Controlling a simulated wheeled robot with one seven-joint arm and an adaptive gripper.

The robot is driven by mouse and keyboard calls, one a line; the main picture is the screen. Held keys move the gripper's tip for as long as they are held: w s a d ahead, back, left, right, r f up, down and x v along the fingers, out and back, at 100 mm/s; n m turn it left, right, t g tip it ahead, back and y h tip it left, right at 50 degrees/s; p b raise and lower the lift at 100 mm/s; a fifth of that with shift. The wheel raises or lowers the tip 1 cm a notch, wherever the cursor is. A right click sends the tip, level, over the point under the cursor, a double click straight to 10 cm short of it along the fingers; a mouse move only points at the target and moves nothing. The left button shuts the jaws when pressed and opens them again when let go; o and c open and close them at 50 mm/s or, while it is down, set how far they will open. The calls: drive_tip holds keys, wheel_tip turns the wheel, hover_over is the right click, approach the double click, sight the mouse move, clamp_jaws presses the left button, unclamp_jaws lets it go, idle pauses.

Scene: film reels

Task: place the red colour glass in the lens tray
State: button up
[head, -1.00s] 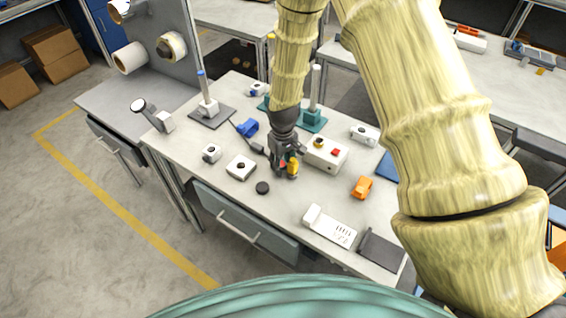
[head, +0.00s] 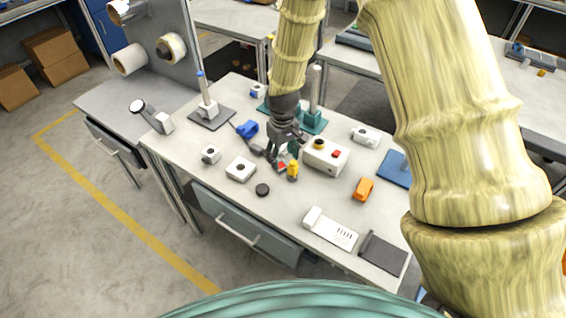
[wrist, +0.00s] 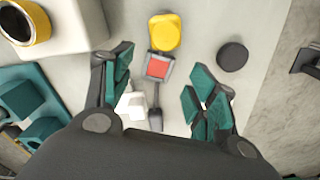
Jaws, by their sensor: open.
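The red colour glass (wrist: 158,66) looks like a small red square in a grey frame, lying between and just beyond my fingertips in the wrist view. It also shows in the head view (head: 281,166), partly hidden by my gripper. My gripper (head: 284,154) is open and empty above the table, and its spread fingers also show in the wrist view (wrist: 162,72). A yellow rounded piece (wrist: 165,32) lies beside the red glass, on its far side in the wrist view. I cannot tell which of the trays or pads is the lens tray.
A black disc (head: 262,190), a white block (head: 240,168), an orange piece (head: 363,189), a blue pad (head: 396,169) and a dark grey pad (head: 382,253) are on the table. The front middle is fairly clear.

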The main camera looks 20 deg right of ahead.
wheel_tip(320, 180, up, 7)
drive_tip(key=b, duration=0.1)
drive_tip(key=shift+f+b, duration=0.15)
drive_tip(key=shift+b, duration=0.15)
drive_tip(key=shift+o, duration=0.6)
drive_tip(key=shift+r, duration=0.2)
drive_tip(key=p, duration=0.6)
hover_over(281, 165)
drive_tip(key=shift+s+f, duration=0.2)
drive_tip(key=shift+f, duration=3.15)
drive_tip(key=shift+w+a+f+p, duration=0.1)
drive_tip(key=shift+w+f+p, duration=0.05)
drive_tip(key=shift+f+p, duration=1.3)
drive_tip(key=shift+f, duration=1.2)
